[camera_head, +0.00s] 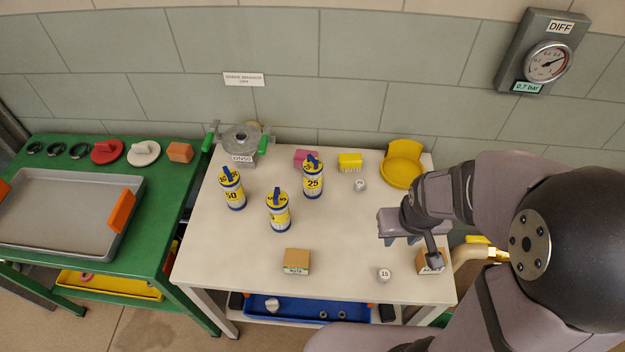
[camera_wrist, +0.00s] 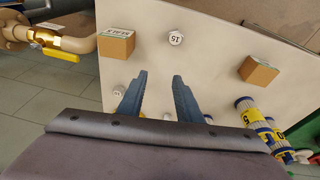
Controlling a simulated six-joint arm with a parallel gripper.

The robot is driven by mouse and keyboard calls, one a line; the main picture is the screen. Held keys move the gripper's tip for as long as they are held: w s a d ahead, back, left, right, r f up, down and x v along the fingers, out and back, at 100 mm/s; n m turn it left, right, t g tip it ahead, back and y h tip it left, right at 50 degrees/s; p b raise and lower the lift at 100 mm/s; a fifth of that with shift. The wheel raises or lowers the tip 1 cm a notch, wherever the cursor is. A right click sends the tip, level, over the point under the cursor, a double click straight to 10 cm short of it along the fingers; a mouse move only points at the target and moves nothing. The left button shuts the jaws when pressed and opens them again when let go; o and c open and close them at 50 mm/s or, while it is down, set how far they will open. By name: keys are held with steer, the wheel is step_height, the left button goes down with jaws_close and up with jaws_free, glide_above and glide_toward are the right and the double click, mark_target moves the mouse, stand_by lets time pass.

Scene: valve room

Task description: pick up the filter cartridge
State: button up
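Three white filter cartridges with yellow labels and blue top handles stand upright on the pale table. One marked 50 (camera_head: 232,190) is at the left, one marked 25 (camera_head: 313,182) is at the back, and one (camera_head: 278,214) is nearer, its number hard to read. In the wrist view, a cartridge with a 5 visible (camera_wrist: 251,116) is at the right, with others partly hidden beyond it. My gripper (camera_head: 400,238) is above the right part of the table, right of the cartridges and apart from them. In the wrist view its two fingers (camera_wrist: 158,78) are spread with nothing between them.
A grey DN50 housing (camera_head: 238,146) stands at the back left. A pink block (camera_head: 306,157), yellow brush (camera_head: 350,162) and yellow dish (camera_head: 402,168) line the back. Labelled brown blocks (camera_head: 296,262) (camera_head: 431,263) and a fitting marked 15 (camera_head: 384,275) are in front. A green table (camera_head: 150,200) adjoins left.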

steer(key=w+f+n+t+b, duration=0.1)
steer(key=w+f+t, duration=0.15)
steer(key=w, duration=0.45)
steer(key=n+t+y+b, duration=0.55)
steer(key=t+y, duration=0.35)
steer(key=y, duration=0.3)
glide_toward(310, 157)
steer(key=shift+f+p+x, duration=0.15)
steer(key=shift+p+x, duration=0.65)
steer(key=shift+x, duration=1.3)
steer(key=shift+f+p+x, duration=0.15)
steer(key=shift+p+x, duration=0.65)
steer(key=shift+x, duration=1.3)
steer(key=shift+f+p+x, duration=0.15)
steer(key=shift+p+x, duration=0.65)
steer(key=shift+x, duration=1.3)
steer(key=shift+w+d, duration=0.1)
jaws_close()
